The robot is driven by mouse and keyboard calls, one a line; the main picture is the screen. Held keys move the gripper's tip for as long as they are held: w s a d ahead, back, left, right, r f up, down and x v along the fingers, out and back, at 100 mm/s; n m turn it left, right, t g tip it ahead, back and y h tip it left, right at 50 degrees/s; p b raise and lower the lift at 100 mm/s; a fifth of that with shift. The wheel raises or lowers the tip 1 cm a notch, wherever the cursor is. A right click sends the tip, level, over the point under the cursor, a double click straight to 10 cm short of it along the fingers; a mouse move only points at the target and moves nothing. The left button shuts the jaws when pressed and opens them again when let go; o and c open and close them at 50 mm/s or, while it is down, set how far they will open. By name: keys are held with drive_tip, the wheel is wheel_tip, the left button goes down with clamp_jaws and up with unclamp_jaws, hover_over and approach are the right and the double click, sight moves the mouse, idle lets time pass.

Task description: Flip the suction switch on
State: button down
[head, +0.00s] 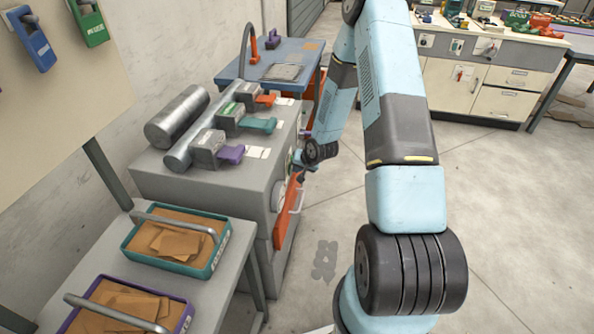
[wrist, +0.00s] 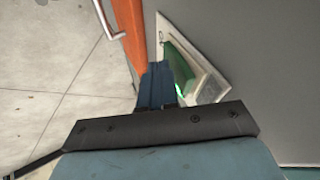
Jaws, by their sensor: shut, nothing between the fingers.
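A grey machine (head: 200,185) stands left of my arm, its front panel seen at a steep angle. In the wrist view, my shut gripper (wrist: 158,75) points at the machine's grey front (wrist: 260,70). Its dark blue fingertips are beside a green part (wrist: 178,66) on a pale square plate (wrist: 210,84). I cannot tell whether they touch it. This green part may be the suction switch; no label is readable and its position is unclear. The fingers hide part of the plate. In the head view, my gripper (head: 301,158) is small and partly hidden at the machine's front.
An orange panel (wrist: 128,35) with a metal handle (wrist: 104,22) lies beside the plate. Orange, teal and purple handles (head: 231,153) sit on the machine's top. Trays of brown pieces (head: 176,243) stand in front. Open floor (head: 510,190) lies to the right.

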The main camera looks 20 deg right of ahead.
idle(0.3)
drive_tip(key=s+d+r, duration=0.6)
drive_tip(key=s+d, duration=0.1)
drive_tip(key=s, duration=0.1)
drive_tip(key=shift+d+r, duration=0.15)
idle(0.7)
drive_tip(key=s+r+n+g+h, duration=0.15)
drive_tip(key=s+r, duration=0.25)
drive_tip(key=r, duration=1)
drive_tip(key=s+r+n+t+h, duration=0.1)
drive_tip(key=s+r+h, duration=0.2)
drive_tip(key=r, duration=1)
drive_tip(key=s+a+r+n+y, duration=0.1)
drive_tip(key=s+a+r, duration=0.3)
drive_tip(key=s+r, duration=0.4)
drive_tip(key=s+a+r+n, duration=0.1)
drive_tip(key=s+a+r, duration=0.2)
drive_tip(key=s+r, duration=0.4)
drive_tip(key=s, duration=0.7)
drive_tip(key=shift+a+r+y, duration=0.35)
